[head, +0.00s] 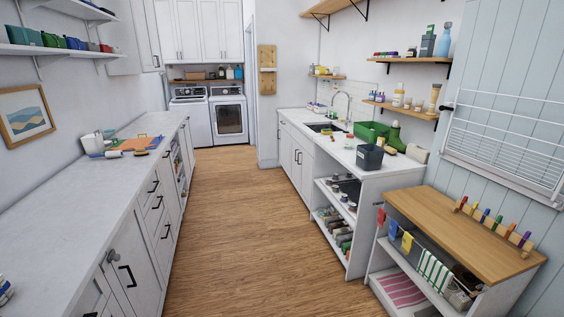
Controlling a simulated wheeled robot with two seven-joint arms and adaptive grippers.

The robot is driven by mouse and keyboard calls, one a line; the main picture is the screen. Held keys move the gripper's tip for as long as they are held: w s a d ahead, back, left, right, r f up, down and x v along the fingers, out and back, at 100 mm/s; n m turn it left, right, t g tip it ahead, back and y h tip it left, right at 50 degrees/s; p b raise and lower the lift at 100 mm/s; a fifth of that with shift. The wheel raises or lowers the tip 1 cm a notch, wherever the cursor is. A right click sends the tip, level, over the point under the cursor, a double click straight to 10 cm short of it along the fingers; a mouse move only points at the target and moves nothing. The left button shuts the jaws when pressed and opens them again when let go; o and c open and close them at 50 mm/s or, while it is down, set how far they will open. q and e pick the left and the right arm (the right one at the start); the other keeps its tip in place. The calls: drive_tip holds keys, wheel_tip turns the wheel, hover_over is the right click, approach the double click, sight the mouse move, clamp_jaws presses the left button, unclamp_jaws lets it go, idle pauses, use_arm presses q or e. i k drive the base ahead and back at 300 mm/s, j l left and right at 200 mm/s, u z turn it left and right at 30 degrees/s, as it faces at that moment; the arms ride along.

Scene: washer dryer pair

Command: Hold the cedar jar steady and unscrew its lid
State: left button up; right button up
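I cannot pick out the cedar jar or its lid for certain at this distance. A small clear container (349,141) stands on the right counter near the sink, but its contents and lid are too small to make out. Several small containers also stand on the right wall shelves, too small to identify. Neither of my grippers is in view.
A wooden floor aisle (225,215) runs clear between the left counter (60,215) and the right counter (385,180). A washer (191,118) and dryer (229,116) stand at the far end. A wood-topped unit (440,220) stands at right front.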

sight(349, 143)
drive_tip(key=i, duration=1.6)
drive_tip(key=i+j+z, duration=0.2)
drive_tip(key=i, duration=0.6)
drive_tip(key=i+j+z, duration=0.1)
drive_tip(key=i+z, duration=0.25)
drive_tip(key=i+j+z, duration=0.3)
drive_tip(key=i, duration=0.15)
drive_tip(key=i+j+z, duration=0.35)
drive_tip(key=i+l, duration=0.05)
drive_tip(key=l, duration=0.05)
